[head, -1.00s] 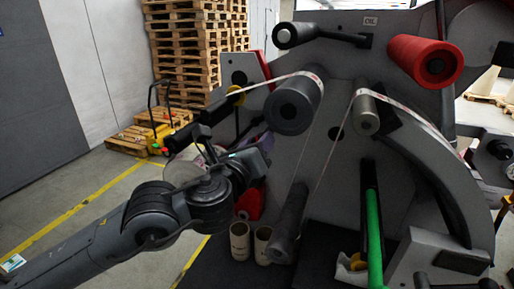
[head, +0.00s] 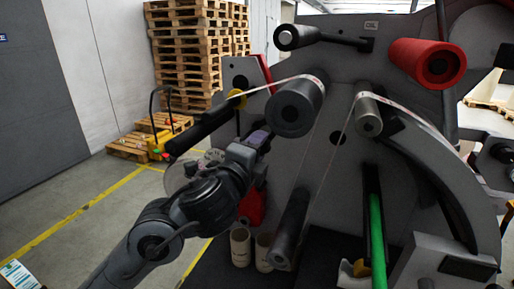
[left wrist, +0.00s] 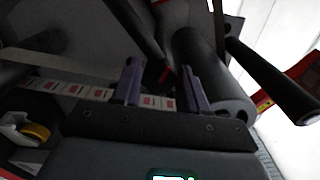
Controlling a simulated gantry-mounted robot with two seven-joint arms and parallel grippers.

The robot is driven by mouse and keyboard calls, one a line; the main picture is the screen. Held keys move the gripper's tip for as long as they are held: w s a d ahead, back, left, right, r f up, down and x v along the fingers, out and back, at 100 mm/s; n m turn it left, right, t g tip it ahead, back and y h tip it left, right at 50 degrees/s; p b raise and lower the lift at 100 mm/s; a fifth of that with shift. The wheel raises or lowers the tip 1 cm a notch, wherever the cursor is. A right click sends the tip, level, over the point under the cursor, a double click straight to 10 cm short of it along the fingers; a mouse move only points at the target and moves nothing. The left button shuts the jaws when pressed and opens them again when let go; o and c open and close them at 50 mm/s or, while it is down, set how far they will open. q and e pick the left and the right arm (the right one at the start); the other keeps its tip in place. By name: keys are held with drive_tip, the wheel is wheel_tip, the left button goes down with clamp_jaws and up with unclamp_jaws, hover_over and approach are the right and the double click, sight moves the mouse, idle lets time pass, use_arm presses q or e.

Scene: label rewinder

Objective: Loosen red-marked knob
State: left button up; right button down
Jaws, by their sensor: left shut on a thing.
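The red-marked knob (left wrist: 166,74) shows in the left wrist view as a small dark part with a red mark, between my purple-grey fingers. My left gripper (left wrist: 160,86) is around it and shut on it; the exact contact is hard to see in the dark picture. In the head view my left gripper (head: 259,139) is against the machine's grey face, just below and left of the large dark roller (head: 296,106). The knob is hidden there behind the gripper. My right gripper is in neither view.
A printed label web (left wrist: 95,92) runs close by the fingers. A black bar (head: 205,127) sticks out above my left wrist. A red roller (head: 428,62) is at upper right. Cardboard cores (head: 240,247) stand below.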

use_arm(q)
drive_tip(key=shift+n, duration=1.2)
drive_tip(key=o, duration=1.1)
drive_tip(key=shift+c, duration=0.2)
drive_tip(key=shift+s, duration=0.1)
drive_tip(key=p+v, duration=0.1)
drive_tip(key=v, duration=0.9)
drive_tip(key=shift+s+a+p, duration=0.15)
drive_tip(key=shift+s+p, duration=0.15)
drive_tip(key=shift+p, duration=0.05)
drive_tip(key=shift+f, duration=0.1)
